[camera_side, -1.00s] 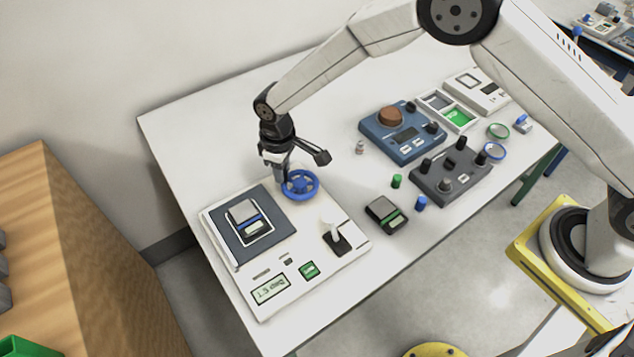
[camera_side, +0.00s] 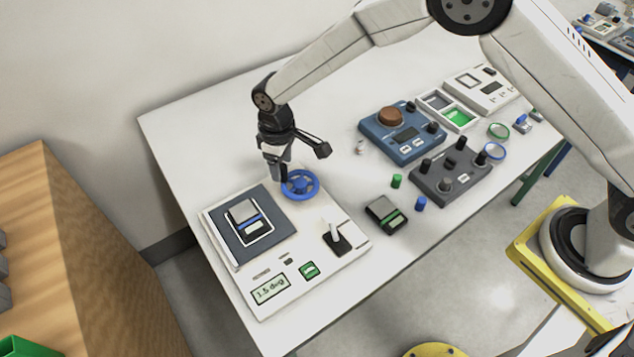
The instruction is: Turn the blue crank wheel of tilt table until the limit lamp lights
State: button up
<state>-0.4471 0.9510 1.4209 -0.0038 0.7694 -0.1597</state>
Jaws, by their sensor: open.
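The tilt table (camera_side: 345,257) is a white unit at the front left of the bench, with a dark tilting plate (camera_side: 221,234) that bears a small grey and blue block (camera_side: 243,213). Its blue crank wheel (camera_side: 309,189) lies flat at the unit's back edge. My gripper (camera_side: 280,177) is open, pointing down at the wheel's left rim; whether it touches the rim I cannot tell. A display (camera_side: 270,289) seems to read about 1.5 deg. A green square (camera_side: 310,270) and a small dark spot (camera_side: 287,259) sit beside it; which is the limit lamp is unclear.
A dark lever (camera_side: 337,240) stands on the unit's right side. A small dark and green device (camera_side: 386,213), a green cylinder (camera_side: 397,181) and a blue cylinder (camera_side: 421,203) lie to its right. A blue console (camera_side: 380,140) and a dark knobbed box (camera_side: 450,180) stand farther right.

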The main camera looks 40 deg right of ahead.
aim_at(289, 179)
jog(key=shift+r, duration=2.9)
jog(key=s+d+r+m+t, duration=0.1)
jog(key=s+d+r+m, duration=0.2)
jog(key=d, duration=0.4)
jog(key=s+d+r+m, duration=0.1)
jog(key=s+d+r, duration=0.1)
jog(key=s+d, duration=0.45)
jog(key=s+d+m+t, duration=0.1)
jog(key=s+d+m, duration=0.2)
jog(key=s+d, duration=0.6)
jog(key=shift+s+d+r+t, duration=0.3)
jog(key=shift+s+r, duration=0.1)
jog(key=shift+s, duration=0.4)
jog(key=shift+w+a, duration=0.1)
jog(key=shift+w, duration=0.05)
